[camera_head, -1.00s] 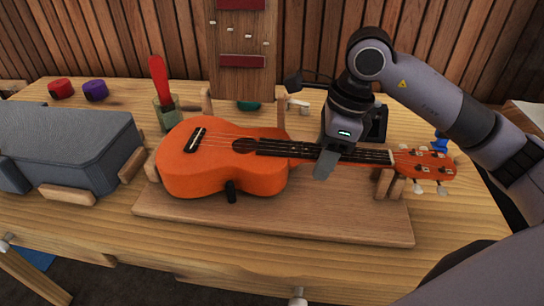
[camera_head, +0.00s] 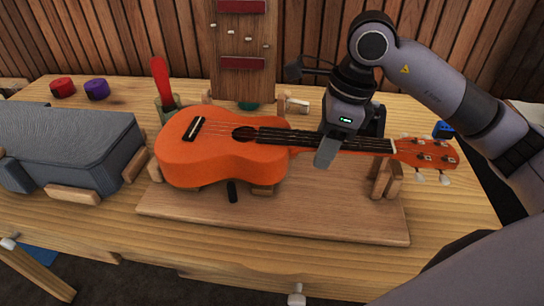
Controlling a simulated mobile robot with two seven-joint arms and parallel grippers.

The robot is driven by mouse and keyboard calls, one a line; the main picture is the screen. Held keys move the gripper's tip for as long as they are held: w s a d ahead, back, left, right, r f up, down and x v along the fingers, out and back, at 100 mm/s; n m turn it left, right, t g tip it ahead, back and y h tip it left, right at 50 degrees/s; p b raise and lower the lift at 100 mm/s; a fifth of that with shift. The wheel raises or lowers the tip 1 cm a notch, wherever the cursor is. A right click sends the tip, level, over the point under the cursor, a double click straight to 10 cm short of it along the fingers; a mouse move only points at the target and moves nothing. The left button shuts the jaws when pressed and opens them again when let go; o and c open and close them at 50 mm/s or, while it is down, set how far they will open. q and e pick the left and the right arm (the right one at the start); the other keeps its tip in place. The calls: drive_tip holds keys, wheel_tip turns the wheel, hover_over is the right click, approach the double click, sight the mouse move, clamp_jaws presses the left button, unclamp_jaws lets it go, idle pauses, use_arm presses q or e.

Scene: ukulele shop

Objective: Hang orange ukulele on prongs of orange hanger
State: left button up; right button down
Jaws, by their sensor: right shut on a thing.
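The orange ukulele (camera_head: 208,157) lies level, face up, its body to the left and its headstock (camera_head: 425,154) to the right. It is a little above the wooden cradle board (camera_head: 290,222), with the neck clear of the right-hand wooden support (camera_head: 385,181). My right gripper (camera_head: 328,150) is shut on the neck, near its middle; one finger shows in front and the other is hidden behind. I cannot make out an orange hanger in this view. My left gripper is out of view.
A grey case (camera_head: 70,146) stands on the table at left. A red-handled tool in a green holder (camera_head: 165,105) stands behind the ukulele. A wooden panel with red strips (camera_head: 243,45) rises at the back. Red (camera_head: 62,88) and purple (camera_head: 97,89) round items sit back left.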

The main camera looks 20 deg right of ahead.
drive_tip(key=shift+r, duration=0.15)
drive_tip(key=shift+a+p+v, duration=0.15)
drive_tip(key=shift+p+v, duration=0.5)
drive_tip(key=shift+v, duration=0.15)
drive_tip(key=shift+a+p+v, duration=0.15)
drive_tip(key=shift+p+v, duration=0.5)
drive_tip(key=shift+v, duration=0.15)
drive_tip(key=shift+w+r+p, duration=0.15)
drive_tip(key=shift+r+p, duration=0.4)
drive_tip(key=shift+r, duration=0.35)
drive_tip(key=shift+w+a+p+v, duration=0.1)
drive_tip(key=shift+a+p+v, duration=0.1)
drive_tip(key=shift+p+v, duration=0.9)
drive_tip(key=shift+w+a+p+v, duration=0.2)
drive_tip(key=shift+p+v, duration=0.55)
drive_tip(key=shift+v, duration=0.55)
drive_tip(key=shift+r, duration=0.1)
